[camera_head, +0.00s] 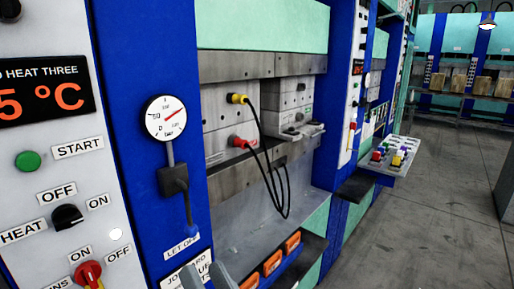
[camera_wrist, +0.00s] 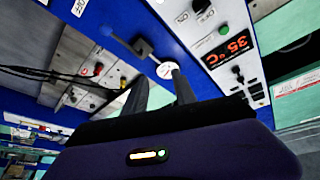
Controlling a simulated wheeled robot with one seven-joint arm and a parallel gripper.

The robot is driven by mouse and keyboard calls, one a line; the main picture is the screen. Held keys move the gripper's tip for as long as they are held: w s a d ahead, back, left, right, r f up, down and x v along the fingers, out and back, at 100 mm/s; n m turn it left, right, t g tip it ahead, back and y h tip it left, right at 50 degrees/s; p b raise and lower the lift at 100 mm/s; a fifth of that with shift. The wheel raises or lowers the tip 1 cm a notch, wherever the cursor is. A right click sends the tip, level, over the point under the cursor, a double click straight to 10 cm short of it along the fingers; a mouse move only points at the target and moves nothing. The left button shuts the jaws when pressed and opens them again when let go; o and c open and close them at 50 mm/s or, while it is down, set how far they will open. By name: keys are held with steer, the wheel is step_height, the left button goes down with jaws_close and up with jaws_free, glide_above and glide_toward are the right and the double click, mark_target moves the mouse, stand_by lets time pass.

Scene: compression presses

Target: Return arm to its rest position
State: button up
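My gripper (camera_wrist: 161,82) shows in the wrist view with two dark grey fingers apart and nothing between them. The dark purple body of my gripper, with a small lit strip, fills the bottom of that view. In the head view the two grey fingertips of my gripper (camera_head: 206,277) show at the bottom edge, in front of the blue press column. The rest of my arm is out of the head view. The fingers appear clear of the press, but their exact distance from it is hard to tell.
A control panel (camera_head: 28,190) with a red and yellow switch (camera_head: 89,274) stands at left. A gauge (camera_head: 165,119) and a lever (camera_head: 188,212) are on the blue column. Black cables (camera_head: 269,160) hang in the press. A button console (camera_head: 392,157) juts out; open floor (camera_head: 420,235) lies right.

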steer(key=s+d+f+n+h, duration=0.1)
steer(key=s+d+f+h, duration=0.3)
steer(key=s+d+f, duration=0.5)
steer(key=s+d+f+n+h, duration=0.1)
steer(key=s+d+f+h, duration=0.4)
steer(key=d+f, duration=0.55)
steer(key=s+d+f+m+g+h, duration=0.1)
steer(key=s+d+f, duration=0.1)
steer(key=s, duration=0.4)
steer(key=s+d+f+m+g+h, duration=0.1)
steer(key=s+d+f+g+h, duration=0.1)
steer(key=s+d, duration=0.2)
steer(key=shift+s+d, duration=0.25)
steer(key=shift+s, duration=0.75)
